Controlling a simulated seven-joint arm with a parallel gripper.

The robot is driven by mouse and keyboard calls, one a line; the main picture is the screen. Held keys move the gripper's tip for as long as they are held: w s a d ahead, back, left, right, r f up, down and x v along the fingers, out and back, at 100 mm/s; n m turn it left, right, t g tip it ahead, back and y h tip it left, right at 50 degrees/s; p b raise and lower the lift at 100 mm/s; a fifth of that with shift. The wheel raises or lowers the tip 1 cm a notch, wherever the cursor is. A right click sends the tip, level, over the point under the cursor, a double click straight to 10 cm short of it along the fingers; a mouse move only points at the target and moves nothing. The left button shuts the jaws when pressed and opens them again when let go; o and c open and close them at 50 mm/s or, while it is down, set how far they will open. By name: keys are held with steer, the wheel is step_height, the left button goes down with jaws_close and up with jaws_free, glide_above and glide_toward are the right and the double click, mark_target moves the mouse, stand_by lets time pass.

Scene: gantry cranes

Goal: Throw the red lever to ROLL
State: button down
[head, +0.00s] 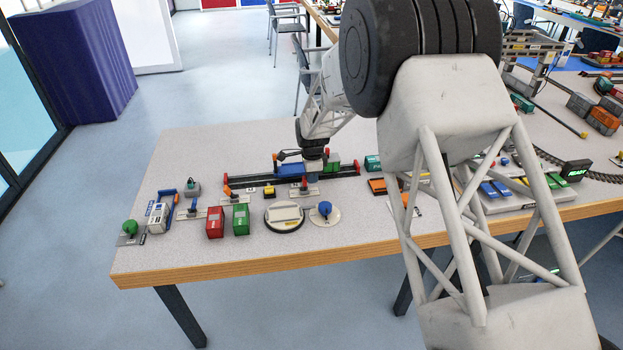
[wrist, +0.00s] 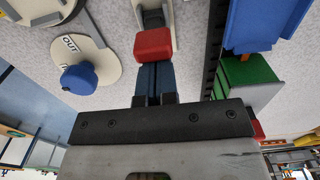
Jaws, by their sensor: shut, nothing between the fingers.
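The red lever shows in the wrist view as a red handle block (wrist: 153,43) in front of a pale base (wrist: 152,12). In the head view its small red top (head: 304,182) stands on a pale plate among the other controls. My gripper (wrist: 153,78) is shut and empty, its blue fingers side by side. The fingertips point at the red handle and overlap it in the picture; I cannot tell whether they touch it. In the head view my gripper (head: 313,168) is low above the table, just by the lever. Any ROLL marking is not readable.
A blue knob (wrist: 78,79) on a round plate marked OUT is to the left in the wrist view. A rail with a green block (wrist: 245,80) is close on the right. Red (head: 215,222) and green (head: 241,219) containers stand near the table's front edge.

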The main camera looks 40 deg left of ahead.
steer(key=shift+d+f, duration=0.1)
steer(key=shift+f, duration=0.15)
steer(key=shift+w+d, duration=0.3)
steer(key=shift+d, duration=0.05)
stand_by(0.5)
step_height(320, 180, up, 7)
steer(key=shift+r, duration=0.15)
stand_by(0.8)
steer(key=shift+w, duration=0.1)
stand_by(0.5)
